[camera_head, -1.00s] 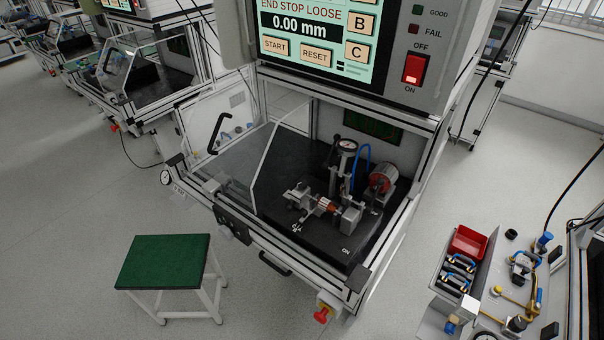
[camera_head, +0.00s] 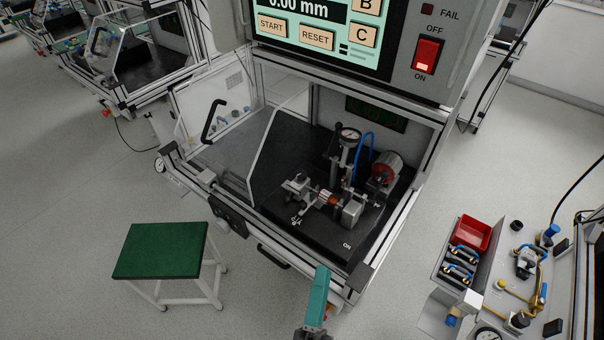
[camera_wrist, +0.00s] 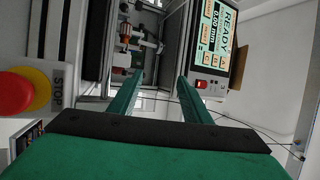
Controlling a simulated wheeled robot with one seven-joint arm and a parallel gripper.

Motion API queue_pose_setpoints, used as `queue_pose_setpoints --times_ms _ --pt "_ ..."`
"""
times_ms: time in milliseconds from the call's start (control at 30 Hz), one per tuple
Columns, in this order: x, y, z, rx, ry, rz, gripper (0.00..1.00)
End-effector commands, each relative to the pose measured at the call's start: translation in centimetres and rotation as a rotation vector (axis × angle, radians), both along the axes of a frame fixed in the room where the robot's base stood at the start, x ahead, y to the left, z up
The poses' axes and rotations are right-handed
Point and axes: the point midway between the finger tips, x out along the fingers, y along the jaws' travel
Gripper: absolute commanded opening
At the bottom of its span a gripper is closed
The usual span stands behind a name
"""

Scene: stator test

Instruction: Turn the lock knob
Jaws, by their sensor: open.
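The test fixture (camera_head: 325,205) stands on a black base plate inside the bench's open-fronted enclosure, holding an orange-red part. Small metal parts at its left end (camera_head: 297,184) are possible knobs, but I cannot tell which is the lock knob. An "ON" label is printed on the base plate. The fixture also shows, sideways and small, in the wrist view (camera_wrist: 127,35). My gripper (camera_wrist: 160,84) is open and empty, with two teal fingers apart. In the head view its teal end (camera_head: 318,292) is low, in front of the bench's front edge and apart from the fixture.
A red stop button (camera_wrist: 22,92) is close at left in the wrist view. A clear guard panel (camera_head: 262,155) stands at the enclosure's left. The screen (camera_head: 318,30) and red power switch (camera_head: 427,55) are above. A green stool (camera_head: 160,250) stands front left; a parts table (camera_head: 500,285) is right.

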Motion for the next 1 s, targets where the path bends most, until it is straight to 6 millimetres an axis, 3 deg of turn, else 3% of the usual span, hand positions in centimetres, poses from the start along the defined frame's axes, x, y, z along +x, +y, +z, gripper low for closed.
queue_pose_setpoints --times_ms 133,333,600,800,1000 --pt "4.3 -0.4 1.1 0.337 -0.116 0.033 0.44" --pt "10.1 0.4 1.3 0.802 -0.221 0.088 0.44" --pt "17.7 4.8 0.8 1.392 -0.27 0.158 0.44" --pt "20.7 8.0 0.6 1.637 -0.253 0.18 0.44" --pt "21.8 8.5 0.5 1.688 -0.247 0.182 0.44"
